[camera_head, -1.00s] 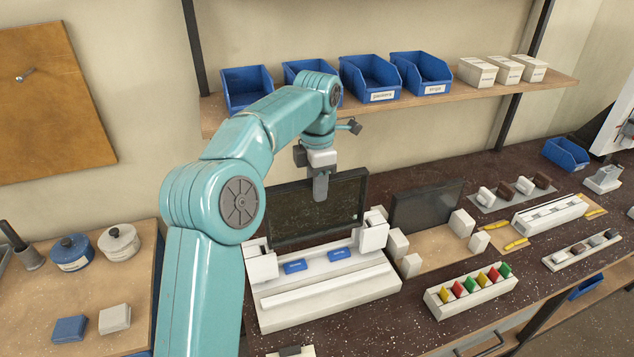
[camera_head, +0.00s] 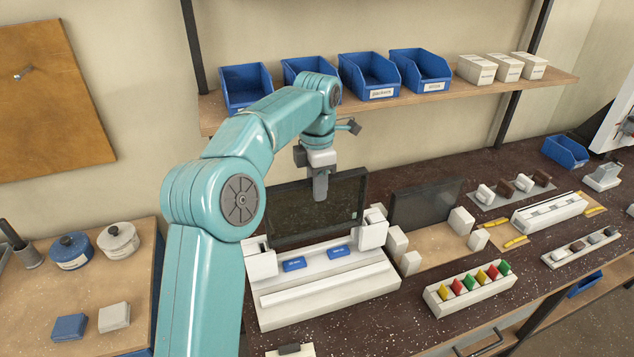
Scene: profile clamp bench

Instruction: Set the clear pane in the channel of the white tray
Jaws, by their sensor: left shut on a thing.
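The clear pane (camera_head: 290,212), a see-through dark sheet with a black rim, stands nearly upright at the back of the white tray (camera_head: 330,305). My left gripper (camera_head: 320,188) comes down from above and is shut on the pane's upper edge, near its middle. The pane's lower edge is at the tray's rear, between white blocks at the left (camera_head: 261,262) and right (camera_head: 372,234). I cannot tell whether that edge sits in the channel or just above it. Two blue labels (camera_head: 294,264) lie on the tray in front of the pane. My right gripper is not in view.
A second dark panel (camera_head: 428,203) stands right of the tray among white blocks on a wooden board. A white rack of coloured pieces (camera_head: 470,292) is at the front right. Blue bins (camera_head: 370,77) line the shelf above. A side table with tins (camera_head: 72,252) is at left.

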